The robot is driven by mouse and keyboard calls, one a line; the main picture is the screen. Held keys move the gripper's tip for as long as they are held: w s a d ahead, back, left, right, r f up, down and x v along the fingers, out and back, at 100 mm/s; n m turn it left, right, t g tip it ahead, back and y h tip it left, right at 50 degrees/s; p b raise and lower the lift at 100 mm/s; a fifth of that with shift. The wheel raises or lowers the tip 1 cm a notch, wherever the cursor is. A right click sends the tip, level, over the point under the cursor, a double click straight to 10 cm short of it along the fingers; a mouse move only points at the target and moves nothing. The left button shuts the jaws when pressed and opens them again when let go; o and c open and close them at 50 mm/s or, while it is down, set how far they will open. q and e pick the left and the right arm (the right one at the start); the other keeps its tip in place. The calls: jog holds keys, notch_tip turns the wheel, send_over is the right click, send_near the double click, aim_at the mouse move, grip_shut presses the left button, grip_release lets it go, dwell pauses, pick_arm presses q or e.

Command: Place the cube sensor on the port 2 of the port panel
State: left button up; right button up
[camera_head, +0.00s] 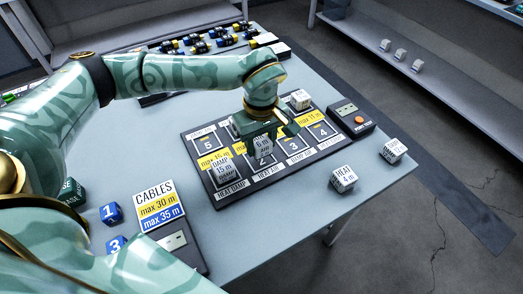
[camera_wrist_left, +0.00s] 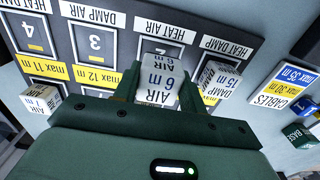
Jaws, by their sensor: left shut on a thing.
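The dark port panel (camera_head: 222,202) lies on the table with numbered, white-framed ports. My left gripper (camera_head: 262,142) points down over the panel, shut on a white cube sensor (camera_head: 264,147) marked AIR 6 m. In the left wrist view the held cube (camera_wrist_left: 158,78) sits between the fingers and covers much of port 2 (camera_wrist_left: 165,48). The cube is at port 2; whether it touches the panel I cannot tell. A cube marked DAMP 15 m (camera_head: 225,171) stands beside it at port 1, also in the left wrist view (camera_wrist_left: 219,80). My right gripper is out of view.
Another white cube (camera_head: 300,99) is at the panel's far side. A HEAT 4 m cube (camera_head: 343,180) and another cube (camera_head: 392,151) lie right of the panel. A box with an orange button (camera_head: 352,115) adjoins the panel. A cables sign (camera_head: 155,204) and blue cubes (camera_head: 111,212) are left.

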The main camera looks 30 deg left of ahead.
aim_at(260, 151)
pick_arm(q)
jog(key=f+b, duration=0.1)
jog(key=f, duration=0.1)
jog(key=f+b, duration=0.1)
jog(key=f, duration=0.1)
jog(key=shift+w+a, duration=0.15)
jog(key=shift+a, duration=0.05)
jog(key=shift+r, duration=0.15)
jog(key=o, duration=1.1)
jog(key=shift+c, duration=0.2)
